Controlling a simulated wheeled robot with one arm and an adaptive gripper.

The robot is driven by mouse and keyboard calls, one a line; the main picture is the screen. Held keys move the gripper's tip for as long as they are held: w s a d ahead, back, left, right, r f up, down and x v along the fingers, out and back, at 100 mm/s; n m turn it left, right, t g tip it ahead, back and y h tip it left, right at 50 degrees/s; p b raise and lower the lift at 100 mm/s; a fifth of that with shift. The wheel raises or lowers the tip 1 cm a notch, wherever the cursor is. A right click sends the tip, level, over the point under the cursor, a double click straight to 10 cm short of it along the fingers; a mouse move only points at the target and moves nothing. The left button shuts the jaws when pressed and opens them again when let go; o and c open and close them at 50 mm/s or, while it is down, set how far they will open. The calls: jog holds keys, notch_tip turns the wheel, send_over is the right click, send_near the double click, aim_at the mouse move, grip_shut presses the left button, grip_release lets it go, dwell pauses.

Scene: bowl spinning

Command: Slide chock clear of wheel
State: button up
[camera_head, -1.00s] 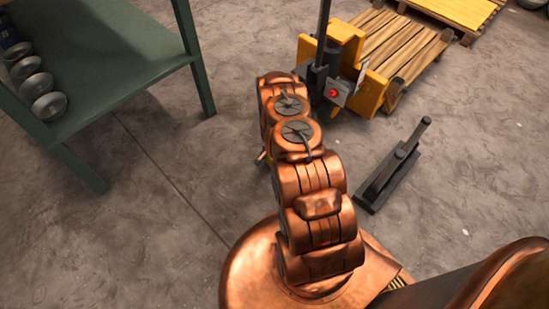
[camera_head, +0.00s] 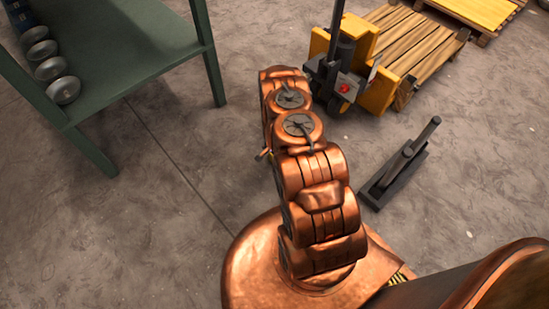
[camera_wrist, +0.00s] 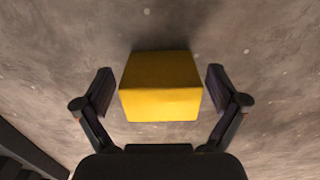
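The yellow block that appears to be the chock (camera_wrist: 160,88) sits on the floor in the middle of the wrist view. My gripper (camera_wrist: 159,93) is open, with one finger left and one finger right of the block. A gap shows between each finger and the block, so neither appears to touch it. In the head view my copper arm hides the gripper and nearly all of the block. A small dark wheel (camera_head: 337,104) shows under the front of the yellow pallet jack (camera_head: 378,92), just beyond the arm.
A green table (camera_head: 130,55) with several metal bowls (camera_head: 62,90) along its edge stands at the left. A dark base with a lever (camera_head: 395,182) lies on the floor at the right. Wooden pallets (camera_head: 418,45) are at the back right. Floor between table and arm is clear.

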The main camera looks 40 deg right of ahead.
jog(key=shift+d+r, duration=0.1)
jog(key=shift+w+d+r, duration=0.1)
jog(key=shift+w+r, duration=0.05)
jog(key=shift+r, duration=0.65)
notch_tip(320, 180, up, 10)
jog(key=shift+r, duration=0.15)
dwell(0.8)
